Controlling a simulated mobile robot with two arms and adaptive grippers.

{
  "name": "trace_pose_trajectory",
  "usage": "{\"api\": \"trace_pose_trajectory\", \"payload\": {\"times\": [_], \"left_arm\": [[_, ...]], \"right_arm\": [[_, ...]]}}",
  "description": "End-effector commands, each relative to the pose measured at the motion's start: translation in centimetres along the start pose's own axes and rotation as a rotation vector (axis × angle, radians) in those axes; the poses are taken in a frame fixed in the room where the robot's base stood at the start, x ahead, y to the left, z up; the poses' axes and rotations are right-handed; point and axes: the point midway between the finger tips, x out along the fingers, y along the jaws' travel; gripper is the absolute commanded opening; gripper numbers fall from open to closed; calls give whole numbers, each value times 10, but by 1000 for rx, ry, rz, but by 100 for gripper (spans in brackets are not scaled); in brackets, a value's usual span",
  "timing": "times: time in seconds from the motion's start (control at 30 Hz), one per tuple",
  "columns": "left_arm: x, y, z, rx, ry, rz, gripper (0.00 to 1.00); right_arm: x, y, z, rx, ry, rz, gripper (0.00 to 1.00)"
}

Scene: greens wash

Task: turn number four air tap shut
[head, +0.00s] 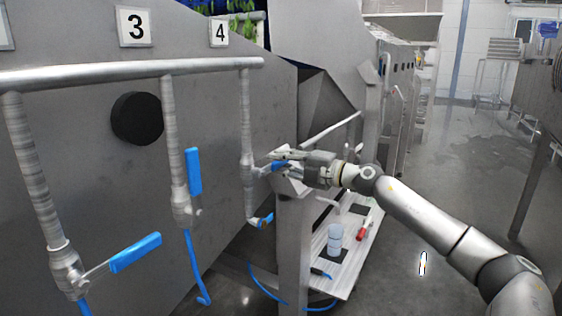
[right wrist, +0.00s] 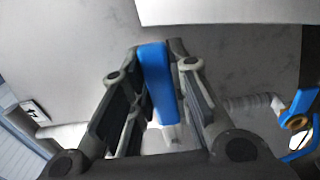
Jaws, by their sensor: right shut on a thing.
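The number four tap (head: 249,172) is on the rightmost vertical pipe, below and right of the number 4 sign (head: 219,33). Its blue handle (head: 279,166) points out to the right of the valve, roughly level and across the pipe. My right gripper (head: 284,163) is shut on this handle, partly hiding it. In the right wrist view the blue handle (right wrist: 158,85) stands between the two finger pads. My left gripper is not in view.
The number 3 tap's blue handle (head: 194,172) stands upright along its pipe. Another blue handle (head: 135,252) sticks out at lower left. Blue hoses hang below. A low shelf (head: 345,262) holds a pale blue cup (head: 335,236) and a red item (head: 365,231). Floor at right is open.

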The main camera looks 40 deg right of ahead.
Motion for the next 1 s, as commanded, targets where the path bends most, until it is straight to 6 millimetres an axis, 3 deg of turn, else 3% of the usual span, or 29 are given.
{"api": "trace_pose_trajectory", "payload": {"times": [0.17,0.2,0.37,0.77,1.0], "left_arm": [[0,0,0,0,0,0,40],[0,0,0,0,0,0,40],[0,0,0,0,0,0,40],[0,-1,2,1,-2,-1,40],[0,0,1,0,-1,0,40]], "right_arm": [[0,-2,0,11,1,-1,0],[0,-2,0,11,1,-2,22],[0,-2,0,8,1,-2,41],[-2,-2,0,5,1,-2,41],[-14,-4,1,6,0,-5,41]]}}
